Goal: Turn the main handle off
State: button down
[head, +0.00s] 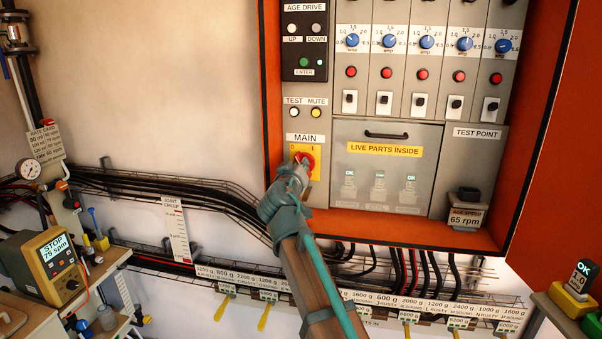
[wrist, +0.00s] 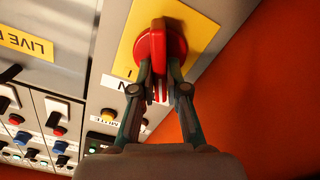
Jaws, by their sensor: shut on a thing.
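The main handle is a red rotary knob (head: 305,159) on a yellow plate (head: 316,172) under the label MAIN, at the lower left of the panel in the head view. The red knob also shows in the wrist view (wrist: 158,52), at top centre on its yellow plate. My gripper (head: 298,170) reaches up to it from below. Its two fingers (wrist: 160,80) are shut on the knob's red grip, one on each side. The fingers hide part of the knob and of the plate's markings, so its exact position is hard to read.
TEST and MUTE buttons (head: 305,112) sit just above the handle. Rows of blue dials, red buttons and switches (head: 422,72) fill the panel's upper right. A LIVE PARTS INSIDE cover (head: 386,180) is beside the handle. Black cables (head: 150,185) run below left.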

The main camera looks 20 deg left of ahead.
jog(key=n, duration=1.2)
jog(key=shift+a+f+p, duration=0.2)
jog(key=shift+f+p, duration=0.15)
jog(key=shift+n, duration=0.3)
jog(key=c, duration=1.2)
grip_release()
jog(key=shift+s, duration=0.15)
jog(key=s, duration=0.4)
jog(key=s+d, duration=0.1)
jog(key=s, duration=0.6)
jog(key=shift+s+d, duration=0.35)
